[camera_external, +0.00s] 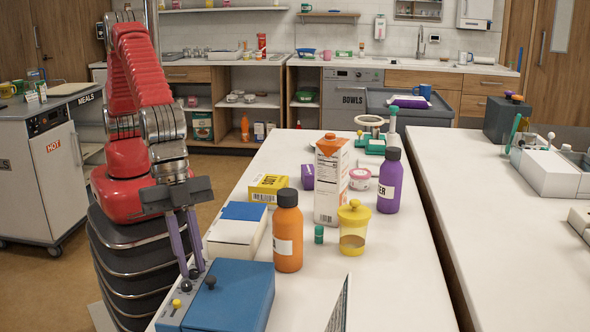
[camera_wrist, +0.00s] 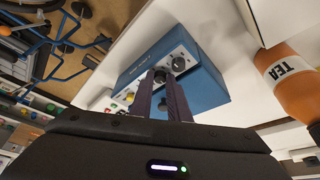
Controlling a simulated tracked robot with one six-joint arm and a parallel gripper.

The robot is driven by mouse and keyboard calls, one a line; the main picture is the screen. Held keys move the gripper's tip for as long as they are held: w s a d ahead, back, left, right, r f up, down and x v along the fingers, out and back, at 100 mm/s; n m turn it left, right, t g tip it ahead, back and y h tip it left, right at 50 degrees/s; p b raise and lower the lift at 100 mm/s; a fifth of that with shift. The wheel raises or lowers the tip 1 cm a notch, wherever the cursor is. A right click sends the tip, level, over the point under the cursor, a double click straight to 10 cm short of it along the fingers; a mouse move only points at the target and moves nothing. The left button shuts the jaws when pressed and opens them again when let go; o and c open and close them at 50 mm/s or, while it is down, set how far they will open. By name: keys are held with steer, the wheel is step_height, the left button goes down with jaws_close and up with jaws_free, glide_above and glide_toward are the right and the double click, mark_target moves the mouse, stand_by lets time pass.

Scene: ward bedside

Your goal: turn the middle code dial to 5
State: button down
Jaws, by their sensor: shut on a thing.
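The code box (camera_external: 240,285) has a blue body and a grey panel carrying a row of dark dials and a yellow knob (camera_external: 176,303). It stands at the near left end of the white table. In the wrist view the box (camera_wrist: 205,92) shows with its grey panel. My gripper (camera_external: 191,273) reaches down to the panel with two purple fingers. In the wrist view the fingertips are closed around the middle code dial (camera_wrist: 160,76); another dark dial (camera_wrist: 178,64) sits just beside them. The fingers partly hide the panel, and the dial's number is too small to read.
An orange bottle (camera_external: 288,235) stands close behind the box, and a white box with a blue patch (camera_external: 237,228) lies beside it. A yellow-lidded jar (camera_external: 353,228), a carton (camera_external: 331,180) and a purple bottle (camera_external: 389,182) stand farther right. The table's front right is mostly clear.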

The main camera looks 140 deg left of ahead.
steer(key=m, duration=0.1)
steer(key=m+h, duration=0.1)
steer(key=m, duration=0.2)
steer(key=shift+a+m+g+h, duration=0.3)
steer(key=shift+m+g+h, duration=0.1)
steer(key=shift+w+a+m+g+h, duration=0.1)
steer(key=shift+m+g+h, duration=0.2)
steer(key=shift+m, duration=0.9)
steer(key=shift+w+a+m+g+h, duration=0.1)
steer(key=shift+m+g+h, duration=0.2)
steer(key=shift+m, duration=0.9)
steer(key=c, duration=2)
jaws_free()
steer(key=shift+d, duration=0.1)
